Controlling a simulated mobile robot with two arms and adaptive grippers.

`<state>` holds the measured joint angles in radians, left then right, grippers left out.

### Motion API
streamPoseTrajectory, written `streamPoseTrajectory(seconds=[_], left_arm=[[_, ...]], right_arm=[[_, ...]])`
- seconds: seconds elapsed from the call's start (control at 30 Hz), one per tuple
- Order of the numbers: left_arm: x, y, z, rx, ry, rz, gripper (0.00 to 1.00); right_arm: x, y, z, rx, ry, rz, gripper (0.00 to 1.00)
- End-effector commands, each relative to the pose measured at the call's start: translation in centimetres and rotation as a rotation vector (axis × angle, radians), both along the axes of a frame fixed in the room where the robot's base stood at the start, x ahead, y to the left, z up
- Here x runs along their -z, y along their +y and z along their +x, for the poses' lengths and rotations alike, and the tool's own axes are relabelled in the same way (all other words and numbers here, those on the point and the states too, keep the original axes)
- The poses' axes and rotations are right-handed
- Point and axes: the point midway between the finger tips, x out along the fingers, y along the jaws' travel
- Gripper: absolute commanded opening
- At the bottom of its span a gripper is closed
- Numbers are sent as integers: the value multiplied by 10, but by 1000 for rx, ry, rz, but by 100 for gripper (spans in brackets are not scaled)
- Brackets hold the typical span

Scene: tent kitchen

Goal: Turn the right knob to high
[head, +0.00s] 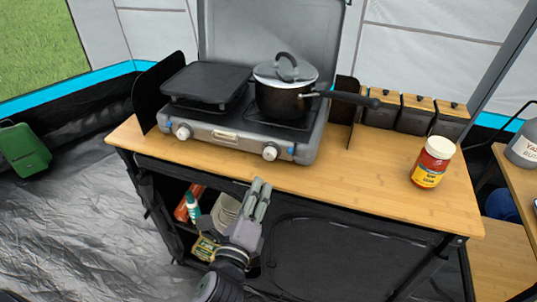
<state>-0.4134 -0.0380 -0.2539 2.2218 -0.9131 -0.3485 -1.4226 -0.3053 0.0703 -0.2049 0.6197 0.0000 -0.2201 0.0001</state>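The right knob (270,152) is a light round dial on the front of the grey camping stove (225,141), below the pot. A left knob (183,132) sits at the other end of the stove front. My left gripper (260,184) is in front of the table, below the right knob and apart from it. Its two fingers point up and lie close together, with nothing seen between them; it looks shut. The knob's setting is too small to read. My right gripper is out of view.
A lidded black pot (284,98) stands on the right burner, its handle (345,98) reaching right. A black griddle (205,83) covers the left side. A red-and-yellow jar (432,162) stands on the wooden tabletop (365,175).

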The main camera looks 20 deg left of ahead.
Motion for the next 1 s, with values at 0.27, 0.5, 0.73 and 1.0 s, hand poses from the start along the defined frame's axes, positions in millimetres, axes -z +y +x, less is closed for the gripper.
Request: streamPoseTrajectory(seconds=[0.27,0.5,0.73,1.0], left_arm=[[-1,3,60,1,-3,0,37],[0,6,104,0,-2,0,37],[1,7,124,1,1,-1,37],[0,7,126,1,0,-2,37]], right_arm=[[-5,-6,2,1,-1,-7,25],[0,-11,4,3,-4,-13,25],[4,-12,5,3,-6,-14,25],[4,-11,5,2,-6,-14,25]])
